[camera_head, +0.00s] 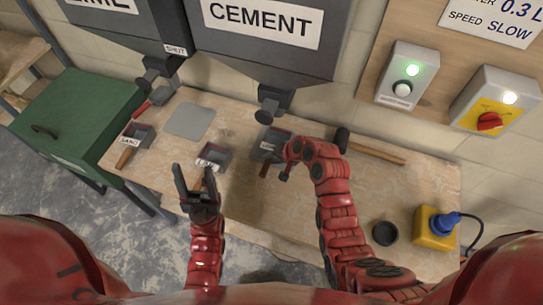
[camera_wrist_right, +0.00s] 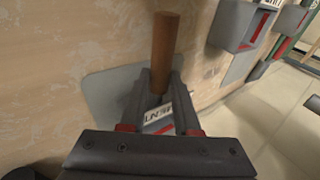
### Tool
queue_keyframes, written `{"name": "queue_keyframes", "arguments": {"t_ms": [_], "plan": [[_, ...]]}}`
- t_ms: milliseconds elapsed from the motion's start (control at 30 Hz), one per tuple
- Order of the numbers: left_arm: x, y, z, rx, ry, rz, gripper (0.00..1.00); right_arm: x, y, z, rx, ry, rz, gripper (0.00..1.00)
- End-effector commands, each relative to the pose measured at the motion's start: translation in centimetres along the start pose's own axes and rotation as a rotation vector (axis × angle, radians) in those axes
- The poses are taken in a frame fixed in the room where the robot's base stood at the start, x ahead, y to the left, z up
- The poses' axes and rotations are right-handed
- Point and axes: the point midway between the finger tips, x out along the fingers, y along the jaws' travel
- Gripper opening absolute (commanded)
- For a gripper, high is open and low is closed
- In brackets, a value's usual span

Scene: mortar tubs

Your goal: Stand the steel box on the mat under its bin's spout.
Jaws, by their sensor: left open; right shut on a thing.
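My left gripper (camera_head: 195,182) is open and empty.
A SAND box (camera_head: 137,136) and a bare grey mat (camera_head: 190,120) are further left. A hammer (camera_head: 370,148), black cup (camera_head: 385,233) and yellow plug box (camera_head: 434,228) are on the right.

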Motion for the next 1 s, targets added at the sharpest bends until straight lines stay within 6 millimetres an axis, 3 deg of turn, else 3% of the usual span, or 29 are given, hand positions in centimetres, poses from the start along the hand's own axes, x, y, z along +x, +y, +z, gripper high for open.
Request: {"name": "queue_keyframes", "arguments": {"t_ms": [967, 1000], "plan": [[-0.81, 0.04, 0.14, 0.000, 0.000, 0.000, 0.61, 0.99, 0.62, 0.07, -0.001, 0.003, -0.002, 0.00], [-0.74, 0.04, 0.13, 0.000, 0.000, 0.000, 0.61, 0.93, 0.58, 0.06, -0.001, 0.003, -0.001, 0.36]]}}
